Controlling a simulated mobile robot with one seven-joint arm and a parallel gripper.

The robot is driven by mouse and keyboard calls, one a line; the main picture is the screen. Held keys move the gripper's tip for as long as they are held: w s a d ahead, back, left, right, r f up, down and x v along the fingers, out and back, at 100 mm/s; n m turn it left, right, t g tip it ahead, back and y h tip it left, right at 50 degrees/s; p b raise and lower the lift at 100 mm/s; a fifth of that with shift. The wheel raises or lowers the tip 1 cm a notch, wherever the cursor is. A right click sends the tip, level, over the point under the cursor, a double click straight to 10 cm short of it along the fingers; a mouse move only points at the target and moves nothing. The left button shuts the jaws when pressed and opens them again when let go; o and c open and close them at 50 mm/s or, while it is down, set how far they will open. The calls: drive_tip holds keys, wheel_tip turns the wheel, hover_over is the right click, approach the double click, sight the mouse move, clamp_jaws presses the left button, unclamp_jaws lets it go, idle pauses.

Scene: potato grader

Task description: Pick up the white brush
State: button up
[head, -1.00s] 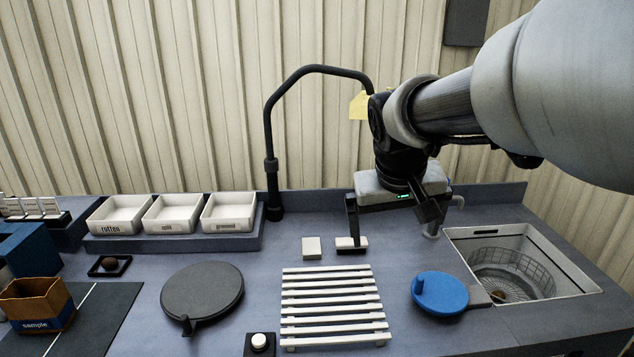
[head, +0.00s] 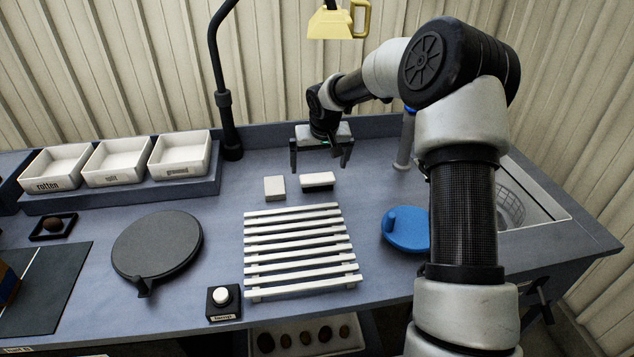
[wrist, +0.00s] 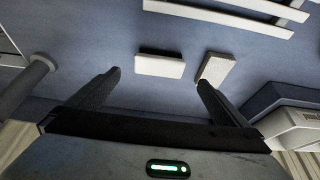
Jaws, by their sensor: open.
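The white brush (head: 318,180) lies on the blue-grey counter behind the slatted rack, a white block with a dark underside. In the wrist view, the brush (wrist: 160,66) lies just beyond the fingertips, roughly between their lines. My gripper (head: 320,167) is open and empty, pointing down, and appears just behind and above the brush. Its two fingers also show in the wrist view (wrist: 159,77), apart from the brush. A plain white block (head: 274,187) lies just left of the brush in the head view; it shows right of it in the wrist view (wrist: 216,68).
The white slatted rack (head: 300,250) stands in front of the brush. A dark round disc (head: 157,246) is to its left, a blue round tool (head: 405,232) to its right. White bins (head: 180,155) stand at the back left. A tap (head: 404,145) stands right of my gripper.

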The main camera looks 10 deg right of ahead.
sight(317, 177)
drive_tip(key=x, duration=0.9)
drive_tip(key=shift+w+f+p, duration=0.1)
drive_tip(key=shift+p, duration=0.2)
drive_tip(key=shift+c, duration=0.3)
drive_tip(key=c, duration=1)
